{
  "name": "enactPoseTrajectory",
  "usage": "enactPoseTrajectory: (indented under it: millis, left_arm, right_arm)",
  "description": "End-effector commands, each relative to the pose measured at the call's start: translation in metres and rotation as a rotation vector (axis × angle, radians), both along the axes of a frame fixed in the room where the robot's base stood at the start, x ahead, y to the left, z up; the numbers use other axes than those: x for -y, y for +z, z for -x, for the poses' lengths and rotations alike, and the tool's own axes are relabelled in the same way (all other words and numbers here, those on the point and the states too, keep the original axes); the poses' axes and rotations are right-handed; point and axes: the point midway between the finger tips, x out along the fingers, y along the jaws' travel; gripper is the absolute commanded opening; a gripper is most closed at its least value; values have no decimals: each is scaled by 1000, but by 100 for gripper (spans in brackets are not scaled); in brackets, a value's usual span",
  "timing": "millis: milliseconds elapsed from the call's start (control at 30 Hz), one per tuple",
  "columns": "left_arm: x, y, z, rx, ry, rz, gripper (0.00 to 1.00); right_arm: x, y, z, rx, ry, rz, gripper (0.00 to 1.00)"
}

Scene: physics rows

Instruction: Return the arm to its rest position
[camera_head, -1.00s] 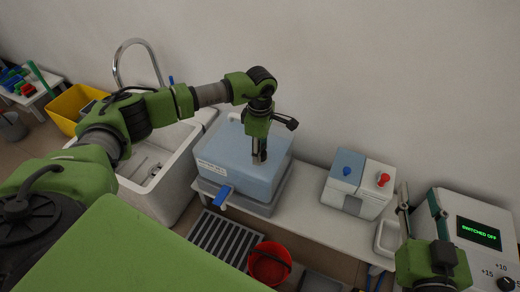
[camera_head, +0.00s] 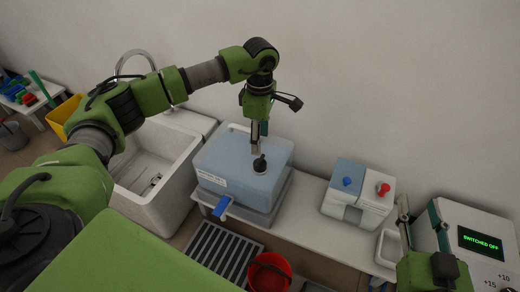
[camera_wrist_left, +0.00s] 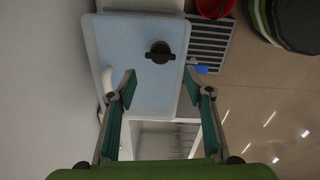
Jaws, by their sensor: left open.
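My left arm reaches in from the left of the head view. Its gripper (camera_head: 256,148) points down above a translucent blue container (camera_head: 225,158). A black cap (camera_head: 260,164) sits on top of the container, just below the fingertips. In the left wrist view the two fingers (camera_wrist_left: 160,78) are spread apart with nothing between them, and the black cap (camera_wrist_left: 160,52) is clear of them. My right gripper (camera_head: 420,212) is at the lower right of the head view, its two fingers apart and pointing up.
A white sink (camera_head: 160,160) with a curved tap is left of the container. A blue-and-white box (camera_head: 358,192) with blue and red knobs stands to the right. A device (camera_head: 482,240) reads "SWITCHED OFF". A red bucket (camera_head: 269,274) and dark grate (camera_head: 222,250) are in front.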

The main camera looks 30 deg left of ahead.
Motion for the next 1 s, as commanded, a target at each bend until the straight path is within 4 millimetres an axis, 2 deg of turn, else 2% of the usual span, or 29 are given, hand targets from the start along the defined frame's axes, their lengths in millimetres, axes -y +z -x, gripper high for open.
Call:
enactPoseTrajectory:
  millis: [100,233,800,900,1000]
  left_arm:
    - [0,13,0,1,-1,1,47]
    - [0,19,0,0,-1,0,47]
    - [0,18,1,-2,-1,0,47]
    - [0,16,6,-5,-1,0,47]
    - [0,16,20,-5,-1,0,47]
  right_arm:
    - [0,0,0,0,0,0,34]
    - [0,0,0,1,0,0,34]
    - [0,0,0,-1,0,-1,34]
    - [0,-2,5,-4,0,0,34]
    - [0,-2,19,-4,0,0,34]
